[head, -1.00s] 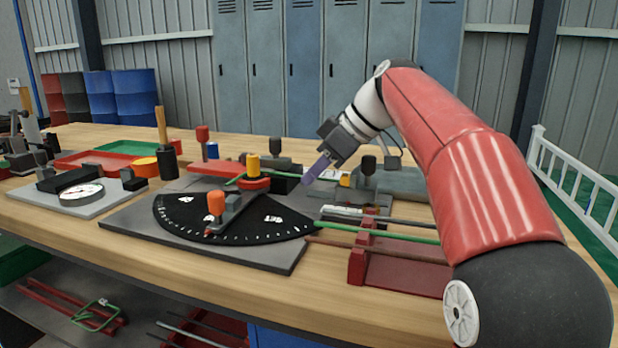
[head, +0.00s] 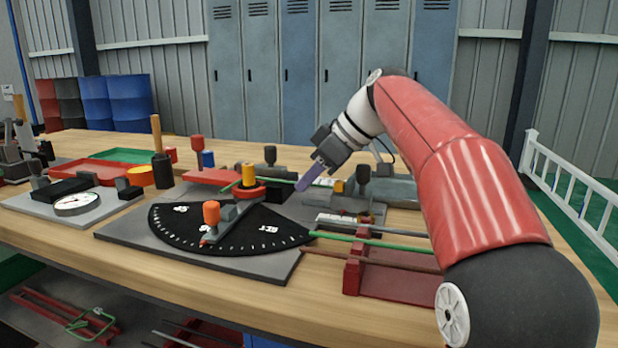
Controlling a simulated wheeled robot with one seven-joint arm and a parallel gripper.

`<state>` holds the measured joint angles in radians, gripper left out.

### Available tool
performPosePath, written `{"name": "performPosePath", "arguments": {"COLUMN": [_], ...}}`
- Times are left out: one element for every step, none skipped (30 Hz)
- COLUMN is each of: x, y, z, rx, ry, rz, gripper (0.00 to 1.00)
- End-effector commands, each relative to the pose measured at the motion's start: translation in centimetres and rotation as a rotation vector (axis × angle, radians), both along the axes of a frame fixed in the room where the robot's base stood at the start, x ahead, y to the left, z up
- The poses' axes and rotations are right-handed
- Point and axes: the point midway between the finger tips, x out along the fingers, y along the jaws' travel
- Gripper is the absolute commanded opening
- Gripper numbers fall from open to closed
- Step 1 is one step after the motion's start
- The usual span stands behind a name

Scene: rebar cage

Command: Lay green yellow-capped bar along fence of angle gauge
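A long thin green bar (head: 385,243) lies across the red rack (head: 352,265) on the bench, its left end by the angle gauge; I cannot make out a yellow cap on it. A second short green piece (head: 230,187) shows behind the gauge, beside a yellow cylinder on a red-orange base. The angle gauge (head: 165,238) is a grey plate with a black fan-shaped dial and white marks. Its grey fence arm (head: 228,222) carries an orange knob. My gripper (head: 308,180), with purple fingers, hangs above the bench behind the gauge's right side. Its fingers overlap in this view.
A brown bar (head: 375,259) lies on the same rack, in front of the green one. Grey clamp blocks (head: 362,190) stand right of my gripper. Bare wood (head: 180,280) runs along the bench front.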

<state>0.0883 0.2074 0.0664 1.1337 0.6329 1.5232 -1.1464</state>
Motion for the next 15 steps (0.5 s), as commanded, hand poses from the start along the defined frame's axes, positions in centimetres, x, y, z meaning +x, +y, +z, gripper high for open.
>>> {"name": "performPosePath", "arguments": {"x": [0.0, 0.0, 0.0, 0.0, 0.0, 0.0, 0.0, 0.0, 0.0, 0.0, 0.0, 0.1, 0.1, 0.1, 0.1], "y": [0.0, 0.0, 0.0, 0.0, 0.0, 0.0, 0.0, 0.0, 0.0, 0.0, 0.0, 0.0, 0.0, 0.0, 0.0], "z": [0.2, 0.4, 0.7, 1.0, 1.3, 1.7, 1.9, 2.2, 2.5, 2.7, 3.0, 3.0, 3.2, 3.4, 3.7], "rx": [0.000, 0.000, 0.000, 0.001, 0.001, 0.001, 0.000, 0.000, 0.000, 0.000, 0.000, 0.000, 0.000, 0.000, 0.001], "ry": [-0.001, -0.001, -0.001, -0.001, -0.001, -0.001, -0.001, -0.001, -0.001, -0.001, -0.001, -0.002, -0.002, -0.002, -0.001], "rz": [-0.001, -0.001, -0.001, -0.001, -0.001, -0.001, -0.001, -0.001, -0.001, -0.001, -0.001, 0.000, -0.001, 0.000, -0.001], "gripper": [0.00, 0.00, 0.00, 0.00, 0.00, 0.00, 0.00, 0.00, 0.00, 0.00, 0.00, 0.00, 0.00, 0.00, 0.00]}}
